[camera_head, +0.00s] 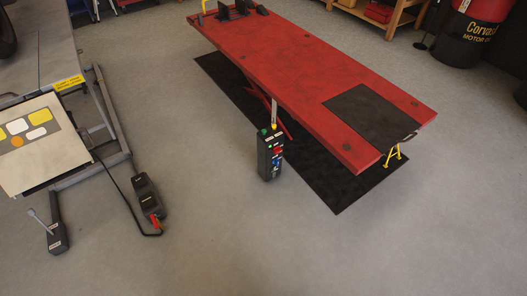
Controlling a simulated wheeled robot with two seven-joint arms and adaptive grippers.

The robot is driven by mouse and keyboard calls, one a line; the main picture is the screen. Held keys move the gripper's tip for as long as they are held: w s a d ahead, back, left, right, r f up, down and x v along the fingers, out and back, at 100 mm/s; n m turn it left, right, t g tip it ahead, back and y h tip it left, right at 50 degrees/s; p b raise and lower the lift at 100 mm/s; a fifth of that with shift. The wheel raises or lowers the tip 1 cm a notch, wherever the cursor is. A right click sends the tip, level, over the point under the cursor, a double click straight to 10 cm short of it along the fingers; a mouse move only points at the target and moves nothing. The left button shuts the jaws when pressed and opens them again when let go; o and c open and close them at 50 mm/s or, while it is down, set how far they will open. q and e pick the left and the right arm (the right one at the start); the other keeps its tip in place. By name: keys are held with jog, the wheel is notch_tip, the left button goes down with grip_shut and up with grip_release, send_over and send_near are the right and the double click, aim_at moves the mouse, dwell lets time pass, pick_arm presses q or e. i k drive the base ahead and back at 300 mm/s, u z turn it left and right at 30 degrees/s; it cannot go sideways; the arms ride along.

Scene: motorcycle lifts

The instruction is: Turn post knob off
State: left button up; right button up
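A black control post (269,158) stands upright on the floor beside the left long edge of the red motorcycle lift. Its front face carries small red, blue and green controls (277,151), too small to tell which is the knob or how it is set. A green cap (265,131) and a yellow cap (274,127) show on its top. Neither of my grippers is in view.
The red lift table (320,80) stands over a black mat (335,200). Left are a grey lift with a panel (40,145), a black pedal (147,196) with a cable, and another pedal (56,237). Barrels (470,35) stand back right. The front floor is clear.

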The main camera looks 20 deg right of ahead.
aim_at(277, 149)
jog(key=u, duration=0.65)
jog(key=i, duration=1.2)
jog(key=z, duration=0.4)
